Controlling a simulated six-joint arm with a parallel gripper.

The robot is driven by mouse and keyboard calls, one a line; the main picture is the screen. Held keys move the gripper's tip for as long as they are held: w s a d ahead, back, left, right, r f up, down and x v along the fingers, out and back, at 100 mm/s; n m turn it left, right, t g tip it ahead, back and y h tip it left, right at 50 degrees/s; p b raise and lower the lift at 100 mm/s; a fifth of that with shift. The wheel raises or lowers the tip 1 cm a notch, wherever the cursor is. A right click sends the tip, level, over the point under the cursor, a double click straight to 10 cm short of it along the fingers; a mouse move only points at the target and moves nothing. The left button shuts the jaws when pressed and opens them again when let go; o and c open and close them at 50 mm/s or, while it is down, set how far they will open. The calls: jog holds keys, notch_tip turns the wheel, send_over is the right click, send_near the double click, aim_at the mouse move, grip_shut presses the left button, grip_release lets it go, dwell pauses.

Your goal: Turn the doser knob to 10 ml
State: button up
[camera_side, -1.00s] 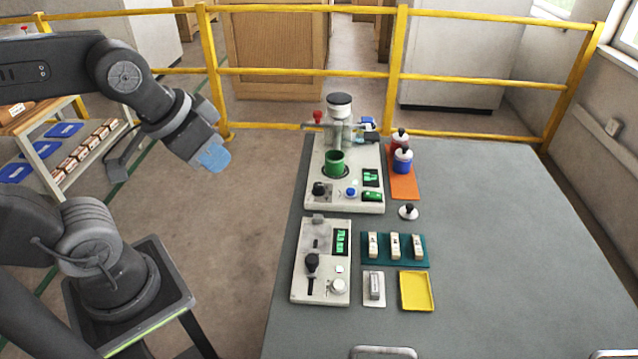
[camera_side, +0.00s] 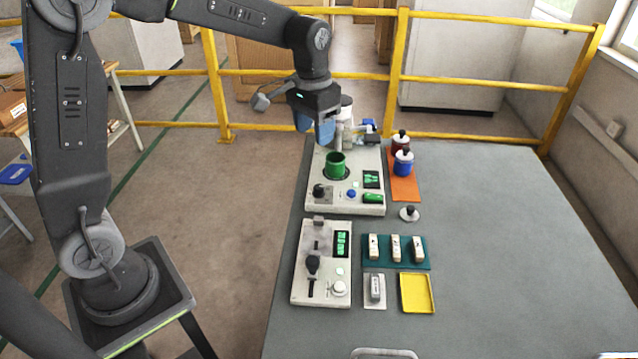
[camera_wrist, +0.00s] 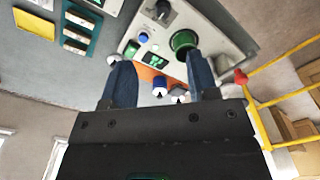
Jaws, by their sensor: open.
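A white device (camera_side: 345,205) with a green cup (camera_side: 335,166) stands on the table. A black knob (camera_side: 320,191) sits at its front left, and the knob also shows at the top of the wrist view (camera_wrist: 161,11). Its small green-lit display (camera_side: 371,179) is too blurred to read. My gripper (camera_side: 315,130) is open and empty, pointing down above the back of this device, behind the green cup. In the wrist view its two blue fingers (camera_wrist: 162,82) stand apart, and the knob lies well beyond them.
A second white device (camera_side: 322,288) with a black knob (camera_side: 313,263) stands in front. Red and blue jars (camera_side: 403,162) stand on an orange mat. A teal rack (camera_side: 421,263), a yellow tray (camera_side: 428,293) and yellow railing (camera_side: 480,78) are nearby. The table's right side is clear.

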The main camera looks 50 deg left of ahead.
aim_at(319, 186)
jog(key=f, duration=0.5)
jog(key=w+f, duration=0.1)
jog(key=f, duration=0.9)
jog(key=shift+w+a+f, duration=0.2)
jog(key=shift+w+f, duration=0.1)
jog(key=c, duration=0.9)
